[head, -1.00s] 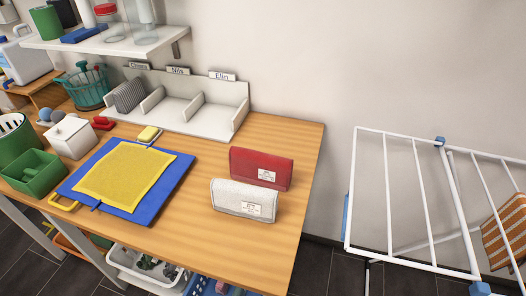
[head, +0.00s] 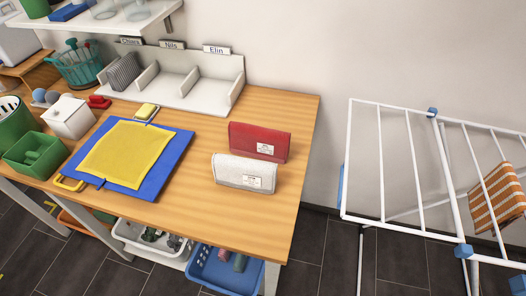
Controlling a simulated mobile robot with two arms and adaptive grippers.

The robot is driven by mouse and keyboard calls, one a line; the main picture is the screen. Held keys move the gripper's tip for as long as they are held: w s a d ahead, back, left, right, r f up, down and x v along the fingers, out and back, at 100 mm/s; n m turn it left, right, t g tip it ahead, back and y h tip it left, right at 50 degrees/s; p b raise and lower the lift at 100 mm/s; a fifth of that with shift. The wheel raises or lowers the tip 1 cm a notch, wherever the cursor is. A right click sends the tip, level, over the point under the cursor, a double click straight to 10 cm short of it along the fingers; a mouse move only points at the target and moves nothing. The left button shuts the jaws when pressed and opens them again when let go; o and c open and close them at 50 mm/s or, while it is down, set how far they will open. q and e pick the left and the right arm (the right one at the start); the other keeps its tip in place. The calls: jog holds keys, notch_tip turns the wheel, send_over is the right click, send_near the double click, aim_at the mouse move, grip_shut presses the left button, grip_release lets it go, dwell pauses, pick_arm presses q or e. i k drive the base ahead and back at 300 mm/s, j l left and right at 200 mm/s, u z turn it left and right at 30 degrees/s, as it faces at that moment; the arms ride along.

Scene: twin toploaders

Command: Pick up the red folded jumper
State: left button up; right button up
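The red folded jumper (head: 251,140) stands on its edge on the right part of the wooden table (head: 215,199), with a white label on its front. A white speckled folded piece (head: 229,172), also labelled, stands just in front of it and overlaps its lower left part in the view. Neither of my grippers shows in the head view.
A yellow cloth (head: 124,152) lies on a blue board (head: 170,162) at the left. Behind is a white divided rack (head: 196,100) with name tags and a grey striped folded piece (head: 122,72). A white drying rack (head: 384,160) stands right of the table. The table's front right is clear.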

aim_at(251, 140)
jog(key=k+j+z, duration=0.15)
jog(key=j+z, duration=0.15)
jog(key=z, duration=0.2)
jog(key=k+j+z, duration=0.15)
jog(key=z, duration=0.35)
jog(key=j, duration=0.1)
